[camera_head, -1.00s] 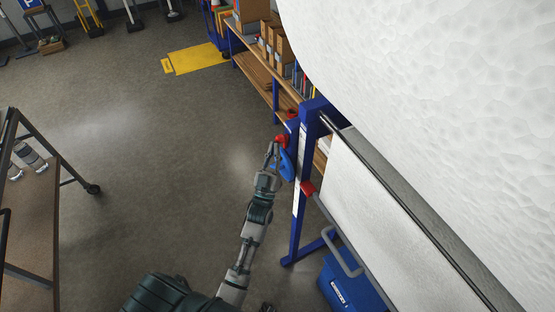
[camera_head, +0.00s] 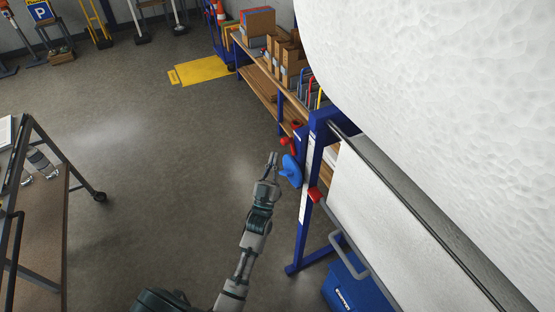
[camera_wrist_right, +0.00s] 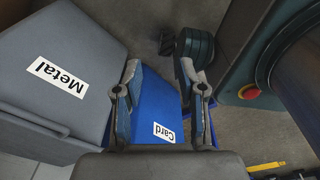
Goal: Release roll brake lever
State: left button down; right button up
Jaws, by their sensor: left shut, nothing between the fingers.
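In the head view, a small red lever (camera_head: 287,146) sits on the side of the blue upright (camera_head: 308,190) of the roll stand, just above a blue round hand knob (camera_head: 291,171). The big white roll (camera_head: 440,90) fills the upper right. My left gripper (camera_head: 273,156) is shut and empty, just left of the lever and the blue knob, with a small gap visible in the picture. My right gripper (camera_wrist_right: 163,93) is open and empty in the right wrist view, its two fingers apart over a blue bin. It is not seen in the head view.
A red part (camera_head: 314,195) and grey bar lie lower on the stand. A wooden shelf (camera_head: 262,85) with boxes stands behind. A cart (camera_head: 40,215) is at left, with open floor between. The right wrist view shows a grey Metal bin (camera_wrist_right: 50,95) and blue Card bin (camera_wrist_right: 150,85).

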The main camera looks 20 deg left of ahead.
pick_arm(q)
jog(key=s+d+f+b, duration=0.1)
jog(key=s+d+f, duration=0.1)
jog(key=s, duration=0.5)
jog(key=shift+d+f+b, duration=0.15)
jog(key=shift+f+b, duration=0.25)
jog(key=shift+f, duration=0.2)
pick_arm(e)
jog(key=shift+a+f, duration=0.15)
jog(key=shift+f, duration=0.4)
jog(key=shift+a+f, duration=0.15)
jog(key=shift+f, duration=0.4)
pick_arm(q)
jog(key=shift+s, duration=0.1)
pick_arm(e)
jog(key=shift+w, duration=0.1)
